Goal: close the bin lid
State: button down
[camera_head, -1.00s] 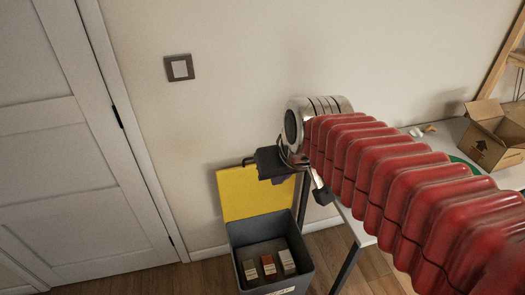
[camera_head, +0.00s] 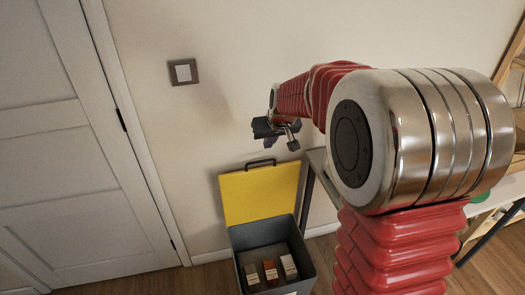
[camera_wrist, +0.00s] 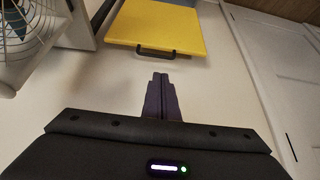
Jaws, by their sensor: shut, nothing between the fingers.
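The grey bin (camera_head: 268,258) stands on the floor against the wall, with its yellow lid (camera_head: 258,194) raised and leaning back near the wall. A black handle (camera_head: 260,163) sits on the lid's upper edge. Several small boxes (camera_head: 270,270) lie inside the bin. My gripper (camera_head: 270,138) is above the lid, apart from it in the head view. In the wrist view my gripper (camera_wrist: 160,82) is shut and empty, its tips pointing toward the wall. The yellow lid (camera_wrist: 160,27) and its handle (camera_wrist: 155,53) show beyond the tips there.
A white door (camera_head: 75,130) is at the left, and a light switch (camera_head: 183,71) is on the wall. A table (camera_head: 490,196) stands to the right, partly hidden by my arm. A fan (camera_wrist: 25,35) shows at the wrist view's left. The wall beside the lid is clear.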

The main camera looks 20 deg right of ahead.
jog(key=w+d+f, duration=0.3)
jog(key=w+f, duration=0.5)
jog(key=f, duration=0.1)
jog(key=shift+w, duration=0.4)
jog(key=shift+d+f, duration=0.1)
jog(key=shift+x, duration=4.9)
jog(key=shift+w+d, duration=0.1)
jog(key=shift+w, duration=0.05)
